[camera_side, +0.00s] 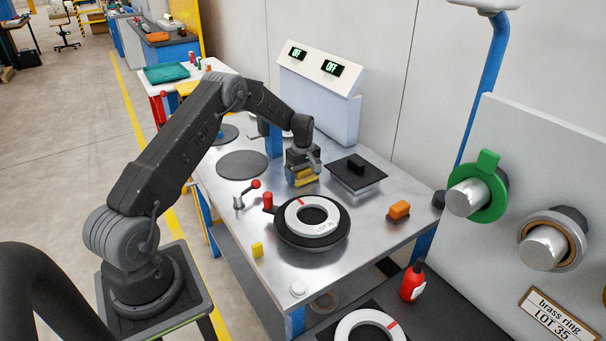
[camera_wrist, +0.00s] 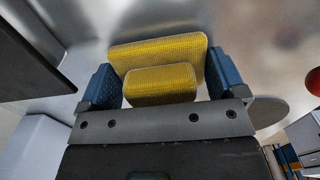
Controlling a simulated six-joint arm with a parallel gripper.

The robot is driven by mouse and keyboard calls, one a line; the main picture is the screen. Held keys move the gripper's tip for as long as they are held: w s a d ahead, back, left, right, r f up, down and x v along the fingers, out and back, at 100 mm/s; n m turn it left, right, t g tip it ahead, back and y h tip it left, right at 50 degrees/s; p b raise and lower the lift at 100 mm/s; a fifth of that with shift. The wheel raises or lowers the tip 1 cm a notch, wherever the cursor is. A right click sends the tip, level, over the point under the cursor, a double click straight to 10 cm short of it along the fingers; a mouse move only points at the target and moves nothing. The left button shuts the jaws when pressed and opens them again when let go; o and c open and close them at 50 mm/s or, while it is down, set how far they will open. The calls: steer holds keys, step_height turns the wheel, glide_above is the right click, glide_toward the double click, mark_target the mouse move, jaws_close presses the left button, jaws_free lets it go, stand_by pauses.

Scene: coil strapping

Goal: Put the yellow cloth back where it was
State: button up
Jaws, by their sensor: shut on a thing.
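My gripper (camera_side: 302,166) is over the steel bench (camera_side: 216,183), left of the black square plate. It is shut on the yellow cloth (camera_side: 306,178), which shows just under the jaws. In the wrist view the cloth (camera_wrist: 155,50) is a ribbed yellow pad with a raised smaller block (camera_wrist: 160,85) between the two blue fingers of my gripper (camera_wrist: 160,78). The cloth is at or just above the bench top; I cannot tell whether it touches.
A black turntable with a white ring (camera_side: 296,222) is in front of my gripper. The black square plate (camera_side: 370,178) with a knob is close on the right. An orange block (camera_side: 399,210) and a red-knobbed lever (camera_side: 247,193) stand nearby.

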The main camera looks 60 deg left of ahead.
steer(key=shift+f, duration=0.15)
steer(key=o, duration=0.6)
step_height(320, 180, up, 12)
steer(key=shift+r, duration=0.1)
steer(key=s+d+r+m+t, duration=0.1)
steer(key=s+d+r+m, duration=0.3)
steer(key=d+r, duration=0.5)
steer(key=s+d+r+m+t, duration=0.1)
steer(key=s+d+r+m, duration=0.35)
steer(key=d+r, duration=0.35)
steer(key=s+d+m+t, duration=0.1)
steer(key=s+d+m, duration=0.2)
steer(key=s, duration=0.4)
steer(key=s+d+m+t, duration=0.1)
steer(key=s+d+m, duration=0.2)
steer(key=s+d, duration=0.2)
steer(key=s+d+m+t, duration=0.1)
steer(key=s+d+m, duration=0.2)
steer(key=s, duration=0.6)
steer(key=shift+s+d+r+m+t, duration=0.1)
steer(key=shift+d+r+m+t, duration=0.05)
steer(key=shift+d, duration=0.35)
steer(key=shift+d+r+m+t, duration=0.1)
steer(key=shift+d+t, duration=0.05)
steer(key=shift+d, duration=0.3)
